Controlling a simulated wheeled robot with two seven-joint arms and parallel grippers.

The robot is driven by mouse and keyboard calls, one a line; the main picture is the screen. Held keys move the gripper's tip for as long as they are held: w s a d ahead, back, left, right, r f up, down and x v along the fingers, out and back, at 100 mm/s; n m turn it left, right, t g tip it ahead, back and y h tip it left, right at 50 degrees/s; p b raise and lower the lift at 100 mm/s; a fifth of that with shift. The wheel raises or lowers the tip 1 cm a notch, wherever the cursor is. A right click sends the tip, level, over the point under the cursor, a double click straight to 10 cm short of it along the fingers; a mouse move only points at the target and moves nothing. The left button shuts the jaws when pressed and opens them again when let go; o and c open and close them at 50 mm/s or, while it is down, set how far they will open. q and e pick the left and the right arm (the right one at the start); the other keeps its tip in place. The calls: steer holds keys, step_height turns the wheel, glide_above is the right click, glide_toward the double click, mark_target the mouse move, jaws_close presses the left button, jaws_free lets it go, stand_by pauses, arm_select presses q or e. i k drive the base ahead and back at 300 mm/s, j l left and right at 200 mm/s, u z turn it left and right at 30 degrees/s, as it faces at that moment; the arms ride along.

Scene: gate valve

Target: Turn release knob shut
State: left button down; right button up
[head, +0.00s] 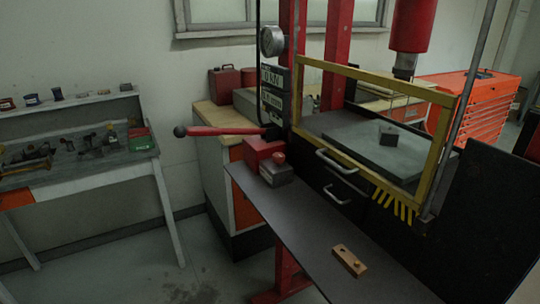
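A small red knob (278,158), which looks like the release knob, sits on top of a grey metal block beside a red pump body (262,150) at the left of the press. I cannot tell from here whether it is open or shut. A red lever (225,131) with a black ball end reaches out to the left, just above the knob's height. A round gauge (271,41) is fixed to the press frame above. Neither of my grippers shows in the head view, and nothing is seen touching the knob.
A black shelf (300,230) lies in front of the press, with a wooden block (349,260) on it. A yellow-framed guard (375,70) stands over the press bed (372,150). A workbench (80,165) is at the left, with clear floor (165,245) between.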

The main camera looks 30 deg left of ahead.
mark_target(278, 158)
steer(key=j+u, duration=0.8)
steer(key=i+j+u, duration=0.15)
steer(key=j+u, duration=0.3)
